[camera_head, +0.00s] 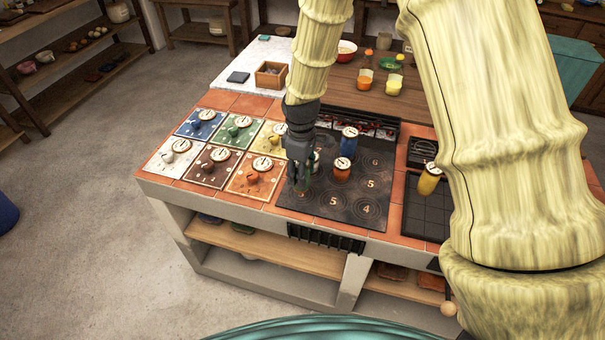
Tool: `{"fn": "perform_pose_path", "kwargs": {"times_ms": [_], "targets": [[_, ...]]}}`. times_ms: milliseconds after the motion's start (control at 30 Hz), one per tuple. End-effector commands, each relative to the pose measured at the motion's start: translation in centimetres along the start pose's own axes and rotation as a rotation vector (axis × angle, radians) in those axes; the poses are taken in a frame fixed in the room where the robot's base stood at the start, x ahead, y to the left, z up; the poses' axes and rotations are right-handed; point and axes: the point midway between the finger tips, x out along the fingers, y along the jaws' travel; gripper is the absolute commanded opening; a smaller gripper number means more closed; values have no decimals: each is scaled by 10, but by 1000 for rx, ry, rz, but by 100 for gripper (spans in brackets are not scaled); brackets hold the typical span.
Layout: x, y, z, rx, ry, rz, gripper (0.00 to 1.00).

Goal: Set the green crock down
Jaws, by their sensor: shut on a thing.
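My gripper (301,183) points down over the left part of the dark hob (322,206). It is shut on a small crock, mostly hidden behind the fingers. Only a sliver of its pale lid (317,156) shows at the right of the fingers. Its body colour is too hidden to tell, and I cannot tell whether its base touches the hob. A green tile (228,143) lies to the left, among several coloured tiles, with a small knobbed part and a pale round dial on it.
A blue crock (348,146) and an orange-red crock (341,174) stand on the hob, close right of my gripper. A yellow crock (428,183) stands farther right on a dark grid. Numbered rings at the hob's front right are bare. A wooden box (270,76) sits behind.

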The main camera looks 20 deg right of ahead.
Motion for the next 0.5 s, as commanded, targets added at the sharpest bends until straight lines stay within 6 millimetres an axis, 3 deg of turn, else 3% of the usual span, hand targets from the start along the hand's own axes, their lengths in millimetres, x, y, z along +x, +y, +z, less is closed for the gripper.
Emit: {"fn": "perform_pose_path", "kwargs": {"times_ms": [267,500], "targets": [[4,9,-2,-1,0,-1,11],[24,9,-1,1,-2,-2,11]]}}
